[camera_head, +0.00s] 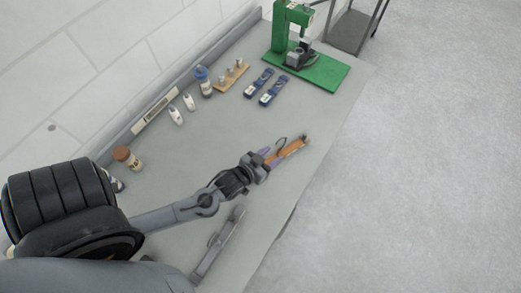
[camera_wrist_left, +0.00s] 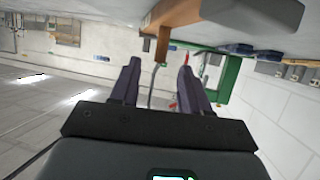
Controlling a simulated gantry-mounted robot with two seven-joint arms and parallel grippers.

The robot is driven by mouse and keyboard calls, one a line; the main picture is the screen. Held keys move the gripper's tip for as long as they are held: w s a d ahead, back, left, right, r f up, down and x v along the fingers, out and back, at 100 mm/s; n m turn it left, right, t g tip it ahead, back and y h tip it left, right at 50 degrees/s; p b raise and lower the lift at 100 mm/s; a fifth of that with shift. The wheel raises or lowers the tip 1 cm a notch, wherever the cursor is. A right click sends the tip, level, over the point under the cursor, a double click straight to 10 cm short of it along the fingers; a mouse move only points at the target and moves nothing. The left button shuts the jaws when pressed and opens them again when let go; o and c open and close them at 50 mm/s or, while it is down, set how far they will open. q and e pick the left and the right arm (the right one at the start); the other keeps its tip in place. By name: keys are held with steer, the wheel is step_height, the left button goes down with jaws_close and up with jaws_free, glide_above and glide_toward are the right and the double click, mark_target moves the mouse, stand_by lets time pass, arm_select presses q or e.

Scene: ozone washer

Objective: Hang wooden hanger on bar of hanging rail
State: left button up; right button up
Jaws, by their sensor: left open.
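The orange-brown wooden hanger (camera_head: 291,149) is over the grey bench top, at the tip of my left gripper (camera_head: 270,157). Its thin dark hook (camera_head: 281,142) curves up beside the gripper. In the left wrist view, the wooden hanger (camera_wrist_left: 178,14) crosses above my left gripper (camera_wrist_left: 158,65). The fingers are apart, with a thin grey wire, likely the hook (camera_wrist_left: 153,80), between them. I cannot tell whether either finger touches it. I cannot clearly identify the hanging rail or its bar. My right gripper is not seen.
A green press (camera_head: 305,55) stands at the bench's far end. Two blue tools (camera_head: 266,85), a wooden stand (camera_head: 231,75), a blue-capped bottle (camera_head: 203,80) and a brown-capped jar (camera_head: 127,157) line the wall side. A long grey bar-like object (camera_head: 218,243) lies near the bench's front edge.

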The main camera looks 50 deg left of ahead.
arm_select(q)
steer(key=v, duration=0.4)
steer(key=s+d+r+m+g+h, duration=0.1)
steer(key=s+d+r+m+g, duration=0.2)
steer(key=s+d+g, duration=0.3)
steer(key=s+g, duration=0.3)
steer(key=s, duration=0.1)
steer(key=shift+g+h, duration=0.4)
steer(key=shift+r, duration=0.1)
